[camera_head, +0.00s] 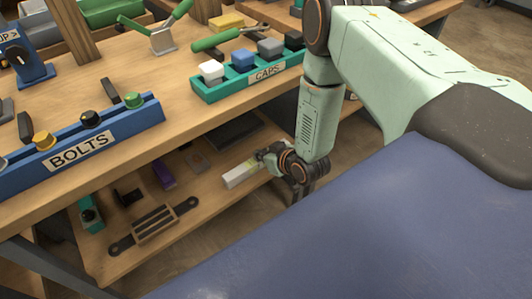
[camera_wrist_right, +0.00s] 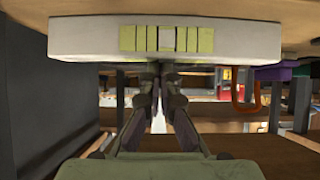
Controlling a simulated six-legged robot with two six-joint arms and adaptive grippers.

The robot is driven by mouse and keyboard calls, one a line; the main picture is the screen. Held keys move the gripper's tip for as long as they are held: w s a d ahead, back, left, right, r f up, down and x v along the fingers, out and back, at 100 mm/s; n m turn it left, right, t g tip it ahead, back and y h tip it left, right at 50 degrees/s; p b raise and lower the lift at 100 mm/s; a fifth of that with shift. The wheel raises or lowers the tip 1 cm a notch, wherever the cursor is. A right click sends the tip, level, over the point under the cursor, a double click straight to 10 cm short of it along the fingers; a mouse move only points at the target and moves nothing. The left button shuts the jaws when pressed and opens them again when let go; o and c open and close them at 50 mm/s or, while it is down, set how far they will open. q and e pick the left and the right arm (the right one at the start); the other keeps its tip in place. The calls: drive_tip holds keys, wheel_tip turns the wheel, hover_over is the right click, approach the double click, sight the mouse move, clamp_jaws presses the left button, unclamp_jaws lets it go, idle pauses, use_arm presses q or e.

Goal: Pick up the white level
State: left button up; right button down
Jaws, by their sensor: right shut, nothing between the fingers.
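The white level (camera_head: 240,173) is a short pale bar lying on the lower shelf of the workbench. In the right wrist view the level (camera_wrist_right: 95,38) spans the upper picture, with a yellow-green striped panel in its middle. My right gripper (camera_head: 266,156) reaches in to the lower shelf at the level's right end. In the wrist view its fingers (camera_wrist_right: 158,68) are together with nothing between them, their tips right at the level's edge. Whether they touch it I cannot tell. My left gripper is not in view.
The lower shelf (camera_head: 205,195) also holds a purple piece (camera_head: 163,177), a slatted wooden piece (camera_head: 153,226) and a teal item (camera_head: 90,215). The bench top above carries the green CAPS rack (camera_head: 225,93) and blue BOLTS rack (camera_head: 130,122). Its edge overhangs the shelf.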

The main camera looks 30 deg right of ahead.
sight(262, 162)
drive_tip(key=shift+s+a+f, duration=0.1)
drive_tip(key=shift+s+f, duration=0.1)
drive_tip(key=shift+f, duration=0.1)
drive_tip(key=shift+s+p, duration=0.7)
drive_tip(key=shift+s, duration=0.7)
drive_tip(key=shift+s+f, duration=0.1)
drive_tip(key=shift+s, duration=0.1)
drive_tip(key=shift+w+d+r+p, duration=0.15)
drive_tip(key=shift+d+r+p, duration=0.05)
drive_tip(key=shift+r+p, duration=0.55)
